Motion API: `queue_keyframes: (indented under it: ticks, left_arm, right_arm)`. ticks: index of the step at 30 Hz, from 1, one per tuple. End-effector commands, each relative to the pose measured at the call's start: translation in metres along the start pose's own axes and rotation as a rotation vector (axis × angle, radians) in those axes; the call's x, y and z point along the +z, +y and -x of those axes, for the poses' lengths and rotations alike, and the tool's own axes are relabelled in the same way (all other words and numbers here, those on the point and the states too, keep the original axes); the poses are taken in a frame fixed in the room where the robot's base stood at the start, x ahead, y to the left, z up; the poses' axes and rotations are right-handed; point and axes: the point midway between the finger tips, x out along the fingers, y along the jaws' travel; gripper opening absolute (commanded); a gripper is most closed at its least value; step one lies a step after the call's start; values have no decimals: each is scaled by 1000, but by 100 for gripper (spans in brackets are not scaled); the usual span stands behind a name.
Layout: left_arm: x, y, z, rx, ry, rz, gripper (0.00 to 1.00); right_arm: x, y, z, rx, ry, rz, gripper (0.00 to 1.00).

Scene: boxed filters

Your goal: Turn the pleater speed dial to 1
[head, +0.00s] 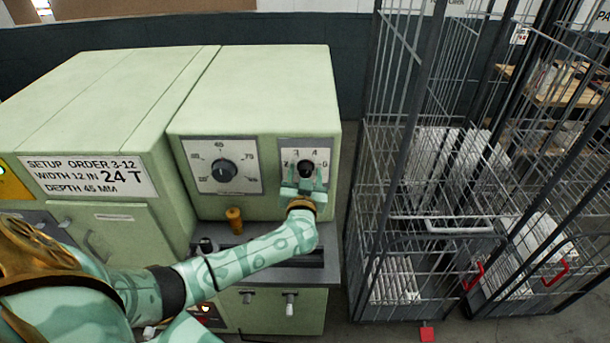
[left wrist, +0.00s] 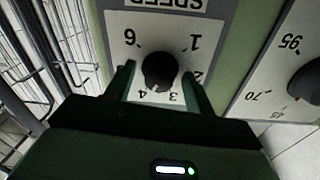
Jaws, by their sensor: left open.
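The pleater speed dial is a round black knob (head: 306,168) on a white numbered plate, at the right of the pale green machine's front in the head view. In the left wrist view the knob (left wrist: 159,71) and its plate appear upside down, with "SPEED" and numbers around it. A small pale mark on the knob seems to face the 3 and 4 side; I cannot read it exactly. My left gripper (head: 304,187) is open at the dial. In the left wrist view its fingers (left wrist: 160,76) stand on either side of the knob, with gaps showing. My right gripper is out of view.
A larger dial (head: 222,171) sits left of the speed dial. An orange-brown knob (head: 235,219) stands below it, near my left forearm. Wire cage carts (head: 400,200) holding white pleated pieces stand close on the right. A setup order sign (head: 88,177) is at left.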

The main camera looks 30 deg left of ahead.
Motion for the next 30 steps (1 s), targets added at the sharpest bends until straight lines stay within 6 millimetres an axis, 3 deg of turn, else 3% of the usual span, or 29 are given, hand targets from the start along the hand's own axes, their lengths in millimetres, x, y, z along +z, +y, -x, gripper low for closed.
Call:
queue_keyframes:
  ticks: [1, 5, 7, 20, 30]
  left_arm:
    - [0, 0, 0, 0, 0, 0, 51]
    - [0, 0, 0, 0, 0, 0, 15]
    - [0, 0, 0, 0, 0, 0, 9]
    - [-1, 0, 0, -1, 3, 45, 9]
    - [-1, 0, 1, -2, 12, 278, 9]
  right_arm:
    - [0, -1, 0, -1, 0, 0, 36]
    - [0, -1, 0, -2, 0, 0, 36]
    - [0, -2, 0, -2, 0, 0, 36]
    - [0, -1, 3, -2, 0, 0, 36]
    - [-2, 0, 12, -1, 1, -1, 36]
